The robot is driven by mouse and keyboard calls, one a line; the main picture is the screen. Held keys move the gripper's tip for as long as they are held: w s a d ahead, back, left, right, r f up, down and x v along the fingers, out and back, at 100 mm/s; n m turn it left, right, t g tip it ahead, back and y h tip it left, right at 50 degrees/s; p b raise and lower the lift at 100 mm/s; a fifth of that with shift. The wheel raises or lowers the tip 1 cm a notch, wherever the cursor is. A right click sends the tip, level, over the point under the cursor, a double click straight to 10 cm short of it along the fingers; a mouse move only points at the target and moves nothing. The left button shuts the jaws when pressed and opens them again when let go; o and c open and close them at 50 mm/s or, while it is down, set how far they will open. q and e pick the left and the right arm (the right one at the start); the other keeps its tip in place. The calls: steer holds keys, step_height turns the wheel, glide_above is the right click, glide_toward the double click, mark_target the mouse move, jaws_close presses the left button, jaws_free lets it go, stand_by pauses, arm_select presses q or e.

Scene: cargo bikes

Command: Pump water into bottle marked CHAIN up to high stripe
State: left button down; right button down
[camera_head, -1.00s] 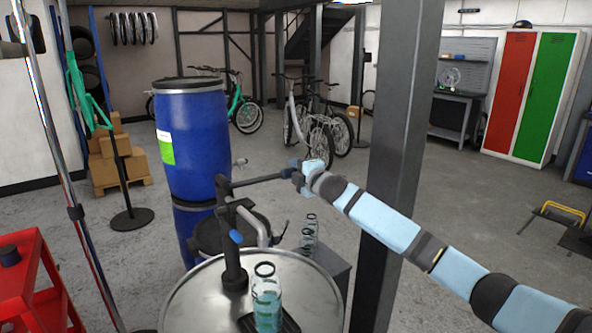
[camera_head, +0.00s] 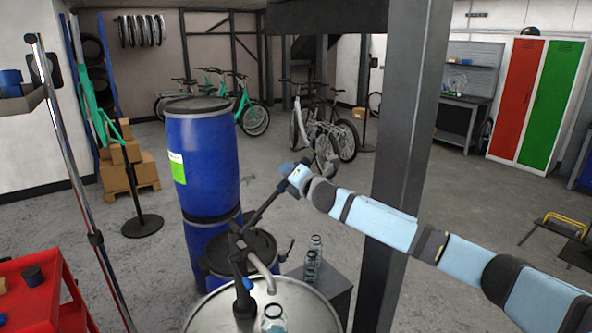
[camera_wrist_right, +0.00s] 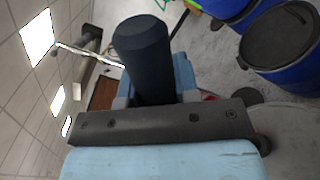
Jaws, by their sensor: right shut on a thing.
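A hand pump (camera_head: 243,290) with a dark post and a grey curved spout stands on a steel drum (camera_head: 310,305). Its dark lever (camera_head: 268,207) slopes up to the right. My right gripper (camera_head: 296,174) is shut on the end of the lever, and the dark round grip (camera_wrist_right: 143,45) shows between its jaws in the right wrist view. A clear bottle (camera_head: 273,325) with a dark rim stands on the drum near the spout. The bottom edge cuts it off, so its marking, stripes and water level cannot be read. My left gripper is out of view.
More clear bottles (camera_head: 313,258) stand on a dark box (camera_head: 335,283) behind the drum. Blue barrels (camera_head: 205,150) stand behind the pump. A grey steel post (camera_head: 405,130) rises just behind my right arm. A red cart (camera_head: 45,295) is at the left.

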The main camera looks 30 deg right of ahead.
steer(key=shift+s+a+r+n+p, duration=0.1)
steer(key=shift+a+r+n+p, duration=0.25)
steer(key=shift+r, duration=0.2)
steer(key=shift+a+r+n+p, duration=0.25)
steer(key=shift+a+r+p, duration=0.1)
steer(key=shift+r+p, duration=0.15)
